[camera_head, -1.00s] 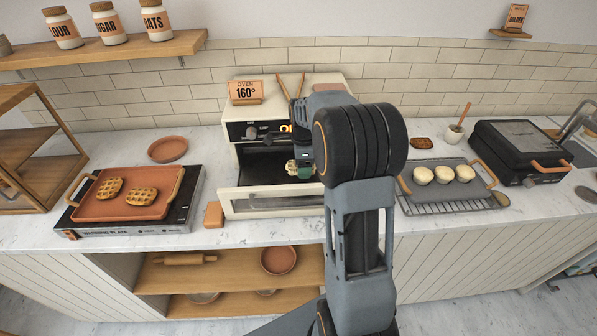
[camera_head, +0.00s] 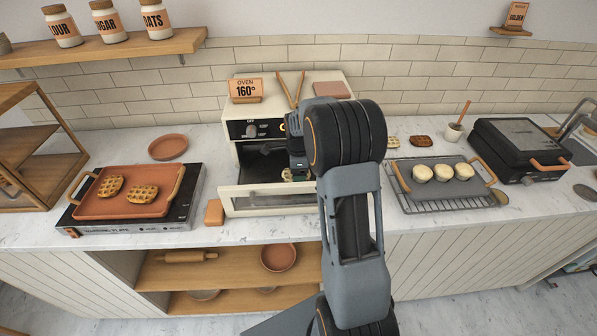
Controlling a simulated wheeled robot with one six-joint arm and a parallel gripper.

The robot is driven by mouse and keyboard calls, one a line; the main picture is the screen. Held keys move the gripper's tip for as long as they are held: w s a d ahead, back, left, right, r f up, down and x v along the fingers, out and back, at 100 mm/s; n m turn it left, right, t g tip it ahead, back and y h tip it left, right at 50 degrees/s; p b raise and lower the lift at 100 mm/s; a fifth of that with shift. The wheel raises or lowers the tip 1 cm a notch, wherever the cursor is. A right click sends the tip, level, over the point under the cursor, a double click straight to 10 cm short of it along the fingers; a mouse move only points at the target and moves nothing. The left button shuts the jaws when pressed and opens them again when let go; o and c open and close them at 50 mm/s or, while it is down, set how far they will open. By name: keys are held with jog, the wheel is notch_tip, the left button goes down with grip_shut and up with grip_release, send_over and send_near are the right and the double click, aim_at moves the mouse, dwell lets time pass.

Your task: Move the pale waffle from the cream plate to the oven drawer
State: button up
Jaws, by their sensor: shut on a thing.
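My gripper (camera_head: 297,176) is at the oven's front opening, over the right part of the pulled-out oven drawer (camera_head: 245,203). It is shut on the pale waffle (camera_head: 287,174), of which only a small part shows beside the fingers. Whether the waffle touches the drawer floor cannot be told. The oven (camera_head: 240,160) is cream with a dark control panel. I cannot make out the cream plate; my arm covers the counter right of the oven.
A warming plate (camera_head: 180,215) with a terracotta tray (camera_head: 128,208) of two waffles stands left. A small waffle (camera_head: 393,141) and a dark one (camera_head: 420,141) lie right of the oven. A grey tray (camera_head: 430,190) with pale rounds and a black grill (camera_head: 515,150) stand further right.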

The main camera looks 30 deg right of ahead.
jog(key=o, duration=0.9)
jog(key=shift+f, duration=0.1)
notch_tip(320, 180, up, 12)
jog(key=s+a+r+n, duration=0.1)
jog(key=s+a+n, duration=0.1)
jog(key=s+n, duration=0.1)
jog(key=s+a+r+n+t, duration=0.1)
jog(key=s+a+n, duration=0.1)
jog(key=s+n, duration=0.1)
jog(key=s+a+r+n+t, duration=0.1)
jog(key=s+a+r+n, duration=0.1)
jog(key=s+a+n, duration=0.1)
jog(key=shift+s+a+n, duration=0.1)
jog(key=shift+s+n, duration=0.05)
jog(key=shift+n, duration=0.55)
jog(key=s+a+n, duration=0.1)
jog(key=s+n, duration=0.2)
jog(key=s+a+n+t, duration=0.1)
jog(key=s+n, duration=0.1)
jog(key=shift+s+a+f, duration=0.1)
jog(key=shift+a+f, duration=0.2)
jog(key=s+n, duration=0.2)
jog(key=s+a+f+n, duration=0.1)
jog(key=s+n, duration=0.1)
jog(key=n, duration=0.1)
jog(key=s+a+f+n+t, duration=0.1)
jog(key=s+n, duration=0.1)
jog(key=shift+a+f, duration=0.1)
jog(key=shift+f, duration=0.15)
